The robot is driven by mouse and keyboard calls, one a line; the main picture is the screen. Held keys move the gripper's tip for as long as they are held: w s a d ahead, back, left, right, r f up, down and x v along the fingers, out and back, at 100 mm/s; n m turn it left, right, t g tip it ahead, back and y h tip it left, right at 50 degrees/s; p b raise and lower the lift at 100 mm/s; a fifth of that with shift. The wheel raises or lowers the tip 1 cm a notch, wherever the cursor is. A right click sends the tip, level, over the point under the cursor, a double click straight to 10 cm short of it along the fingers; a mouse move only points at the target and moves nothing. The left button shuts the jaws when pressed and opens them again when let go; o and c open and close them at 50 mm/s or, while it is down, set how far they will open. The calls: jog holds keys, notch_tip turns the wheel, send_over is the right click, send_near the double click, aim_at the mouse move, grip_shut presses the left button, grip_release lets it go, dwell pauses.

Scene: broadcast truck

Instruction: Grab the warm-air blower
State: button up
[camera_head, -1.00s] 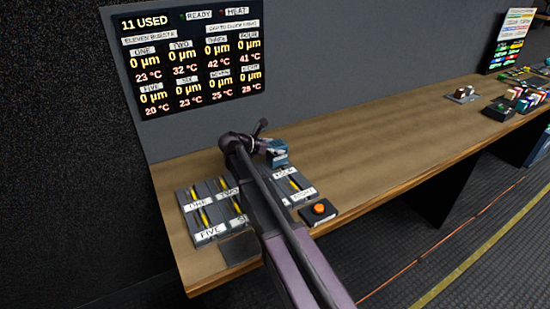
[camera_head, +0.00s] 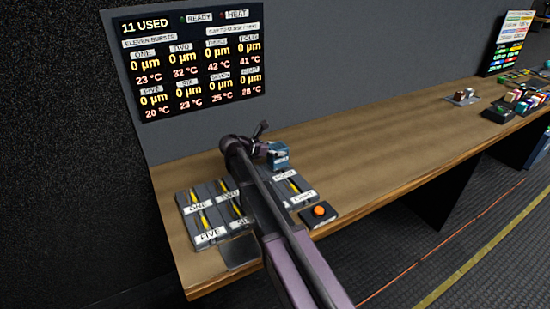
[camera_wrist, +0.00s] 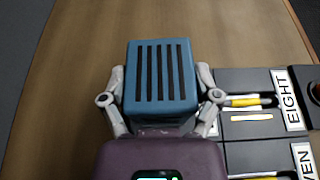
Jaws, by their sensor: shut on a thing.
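The warm-air blower looks to be the blue box with dark slots in its top (camera_wrist: 160,80), seen in the wrist view between my gripper's fingers. In the head view the blue box (camera_head: 278,155) shows just beyond the end of my arm, over the wooden bench. My gripper (camera_wrist: 160,92) has its two grey fingers against the left and right sides of the box and is shut on it. In the head view my arm hides most of the gripper. I cannot tell whether the box touches the bench.
Labelled slots with yellow-marked pieces (camera_head: 205,217) lie on the wooden bench (camera_head: 370,150) on both sides of my arm. An orange button on a dark box (camera_head: 319,211) is near the front edge. A display (camera_head: 190,62) hangs behind. The bench's middle is clear.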

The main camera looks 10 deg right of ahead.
jog(key=shift+r, duration=0.2)
notch_tip(320, 180, up, 3)
jog(key=p, duration=0.3)
jog(key=shift+s+d+r+p, duration=0.15)
jog(key=shift+r+p, duration=0.15)
jog(key=shift+p, duration=0.25)
jog(key=s+d, duration=0.2)
jog(key=s, duration=0.5)
jog(key=s+d+r, duration=0.1)
jog(key=s+d, duration=0.2)
jog(key=s, duration=0.5)
jog(key=shift+p, duration=0.45)
